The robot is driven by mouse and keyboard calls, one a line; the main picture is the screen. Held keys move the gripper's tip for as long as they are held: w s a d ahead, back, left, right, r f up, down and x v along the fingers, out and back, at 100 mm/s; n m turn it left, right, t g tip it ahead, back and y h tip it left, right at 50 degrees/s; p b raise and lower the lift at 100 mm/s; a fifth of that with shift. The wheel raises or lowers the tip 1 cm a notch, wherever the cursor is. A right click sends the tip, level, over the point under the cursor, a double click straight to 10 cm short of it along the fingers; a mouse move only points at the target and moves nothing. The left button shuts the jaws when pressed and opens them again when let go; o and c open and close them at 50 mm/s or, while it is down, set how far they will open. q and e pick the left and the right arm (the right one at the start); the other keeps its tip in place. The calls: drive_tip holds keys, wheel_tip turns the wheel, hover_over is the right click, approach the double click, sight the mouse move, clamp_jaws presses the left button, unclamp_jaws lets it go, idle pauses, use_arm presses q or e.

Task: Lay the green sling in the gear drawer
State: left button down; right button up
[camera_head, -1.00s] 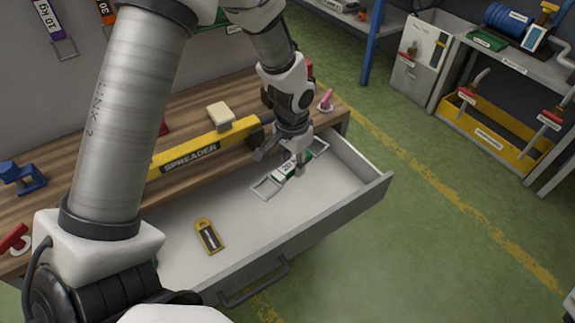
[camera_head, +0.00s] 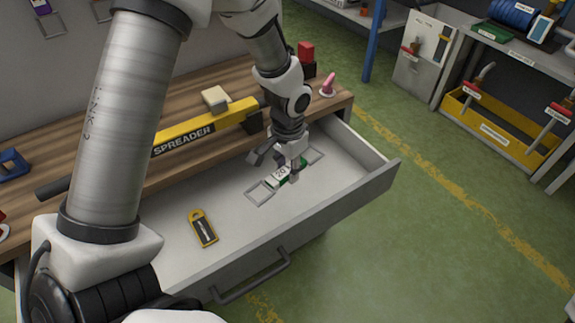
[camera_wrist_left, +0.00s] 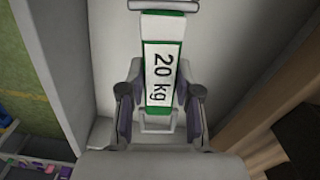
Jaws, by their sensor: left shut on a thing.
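The green sling (camera_head: 279,175) has a white "20 kg" label and a metal loop at each end. My left gripper (camera_head: 273,169) is shut on its middle, inside the outline of the open gear drawer (camera_head: 335,213). The sling lies nearly flat, close over the drawer floor; I cannot tell whether it touches. In the left wrist view the sling (camera_wrist_left: 160,40) runs lengthwise between the two fingers of the left gripper (camera_wrist_left: 160,105), over the pale drawer floor (camera_wrist_left: 90,60). My right gripper is not in view.
A yellow tag-like item (camera_head: 203,228) lies in the drawer, left of the sling. The yellow spreader beam (camera_head: 215,123) lies on the wooden bench (camera_head: 190,88) behind the drawer. A pink item (camera_head: 328,86) stands at the bench's right end. Drawer floor beside the sling is clear.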

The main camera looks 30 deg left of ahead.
use_arm(q)
drive_tip(key=shift+f+b, duration=2.05)
drive_tip(key=shift+f, duration=2)
drive_tip(key=shift+c, duration=0.6)
unclamp_jaws()
drive_tip(key=shift+r, duration=0.1)
drive_tip(key=shift+r+p, duration=3.45)
drive_tip(key=shift+p, duration=0.15)
wheel_tip(320, 180, up, 8)
drive_tip(key=p, duration=0.8)
hover_over(288, 198)
drive_tip(key=shift+a+r, duration=0.1)
